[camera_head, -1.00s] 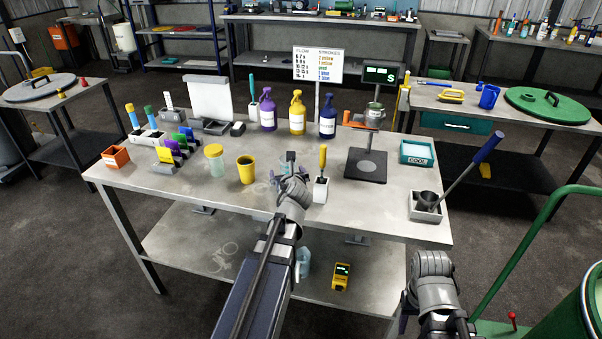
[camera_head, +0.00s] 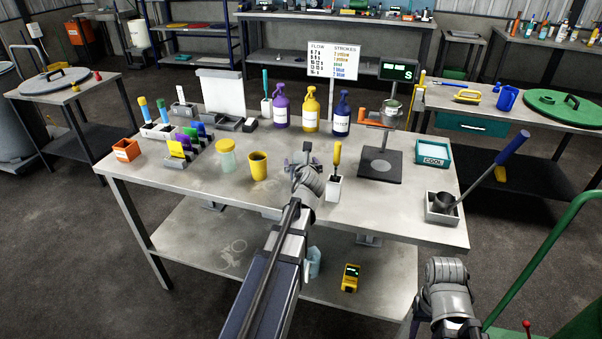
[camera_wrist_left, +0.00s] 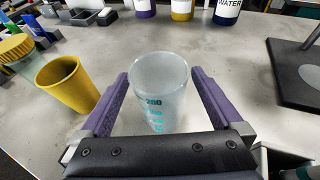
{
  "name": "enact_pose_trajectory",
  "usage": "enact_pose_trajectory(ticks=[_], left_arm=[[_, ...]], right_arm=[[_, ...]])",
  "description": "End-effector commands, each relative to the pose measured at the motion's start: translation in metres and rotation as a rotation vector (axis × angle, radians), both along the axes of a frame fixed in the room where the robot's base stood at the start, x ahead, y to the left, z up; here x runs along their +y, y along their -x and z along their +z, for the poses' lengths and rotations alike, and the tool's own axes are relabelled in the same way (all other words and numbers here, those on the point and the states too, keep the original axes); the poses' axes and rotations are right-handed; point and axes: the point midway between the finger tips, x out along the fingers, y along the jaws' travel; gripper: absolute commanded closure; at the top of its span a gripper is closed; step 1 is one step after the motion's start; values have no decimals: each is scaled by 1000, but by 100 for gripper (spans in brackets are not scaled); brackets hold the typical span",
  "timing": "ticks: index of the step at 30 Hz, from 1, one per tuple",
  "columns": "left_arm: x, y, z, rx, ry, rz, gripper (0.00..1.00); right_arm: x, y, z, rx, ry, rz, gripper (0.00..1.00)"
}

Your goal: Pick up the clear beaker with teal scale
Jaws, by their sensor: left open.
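The clear beaker with teal scale (camera_wrist_left: 160,95) stands upright on the workbench in the left wrist view, its teal marks facing me. My left gripper (camera_wrist_left: 160,76) is open, with one purple finger on each side of the beaker. I cannot tell whether either finger touches it. In the head view my left gripper (camera_head: 302,165) is low over the middle of the bench, and its wrist and fingers largely hide the beaker. My right arm shows at the lower right of the head view, but its gripper is not visible.
A yellow cup (camera_head: 258,168) and a yellow-lidded jar (camera_head: 226,157) stand left of the beaker. A white holder with a yellow-handled tool (camera_head: 335,185) is close on the right, then a dark stand (camera_head: 380,165). Several spray bottles (camera_head: 311,112) stand behind. The bench front is clear.

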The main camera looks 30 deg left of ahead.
Motion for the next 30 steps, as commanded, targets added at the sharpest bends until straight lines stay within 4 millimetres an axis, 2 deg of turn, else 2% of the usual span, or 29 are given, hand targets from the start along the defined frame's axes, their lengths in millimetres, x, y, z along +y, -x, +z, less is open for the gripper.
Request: enact_pose_trajectory(ticks=[1,4,12,30], left_arm=[[6,-10,-6,0,0,1,0],[14,-20,-11,-1,1,2,0],[16,-22,-11,0,1,0,0],[16,-22,-11,0,1,0,66]], right_arm=[[0,0,-7,0,0,0,50],[0,0,-11,0,0,0,50],[0,0,-10,0,0,0,50],[0,0,-10,0,0,0,50]])
